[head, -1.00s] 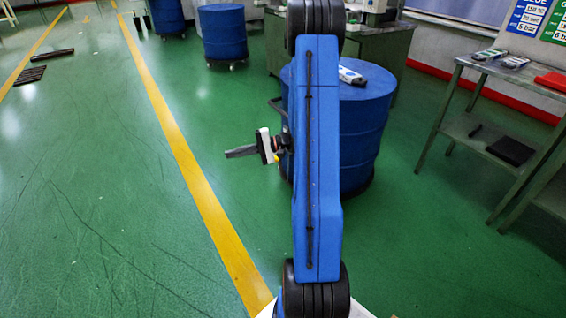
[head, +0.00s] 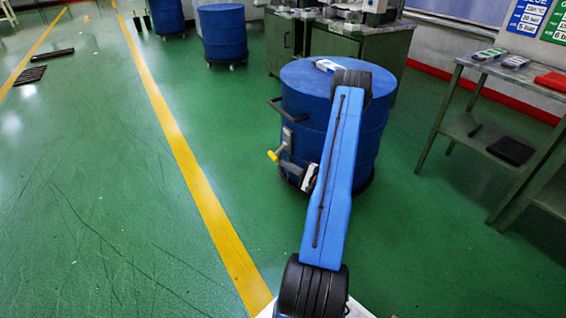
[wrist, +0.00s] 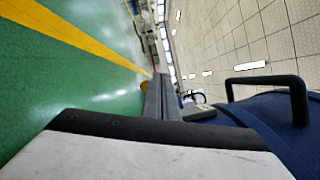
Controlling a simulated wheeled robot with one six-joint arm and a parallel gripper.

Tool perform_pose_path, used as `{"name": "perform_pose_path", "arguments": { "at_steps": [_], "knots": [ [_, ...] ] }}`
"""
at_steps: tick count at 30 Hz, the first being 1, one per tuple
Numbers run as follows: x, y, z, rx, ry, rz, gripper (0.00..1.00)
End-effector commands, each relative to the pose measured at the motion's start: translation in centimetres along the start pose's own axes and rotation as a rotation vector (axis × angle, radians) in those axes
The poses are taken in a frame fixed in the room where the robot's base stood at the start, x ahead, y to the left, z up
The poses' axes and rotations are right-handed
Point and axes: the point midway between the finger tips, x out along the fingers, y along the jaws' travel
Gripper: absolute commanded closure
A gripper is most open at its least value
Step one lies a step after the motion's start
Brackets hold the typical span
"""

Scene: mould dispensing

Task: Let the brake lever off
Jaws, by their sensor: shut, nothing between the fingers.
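The brake lever (head: 272,156) shows as a yellow-tipped piece low on the left side of the near blue drum (head: 345,135). A grey bracket (head: 287,136) is fixed to the drum just above it. My gripper (head: 290,167) is low beside the drum, right of and slightly below the yellow tip in the head view. In the wrist view its grey fingers (wrist: 160,90) are together with nothing between them. A bit of the yellow tip (wrist: 145,86) shows just left of the fingers, partly hidden by them. I cannot tell whether they touch.
A black drum handle (head: 289,110) sticks out above the bracket and also shows in the wrist view (wrist: 265,82). A small device (head: 328,66) lies on the drum lid. A metal table (head: 490,85) stands right.

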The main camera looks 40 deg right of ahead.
Motion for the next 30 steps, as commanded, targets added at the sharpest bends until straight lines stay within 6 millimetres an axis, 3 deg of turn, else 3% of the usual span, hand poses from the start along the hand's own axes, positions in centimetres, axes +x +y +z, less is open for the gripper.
{"name": "perform_pose_path", "arguments": {
  "at_steps": [1,6,12,23,30],
  "knots": [
    [-1.0,0.8,-1.3,0.002,0.035,-0.014,1.00],
    [-3.2,2.4,-4.1,-0.008,0.118,-0.049,1.00],
    [-4.2,3.2,-5.4,-0.013,0.157,-0.063,1.00],
    [-4.2,3.2,-5.4,-0.014,0.158,-0.064,1.00],
    [-2.1,3.1,-5.7,-0.016,0.155,-0.063,1.00]
  ]
}}
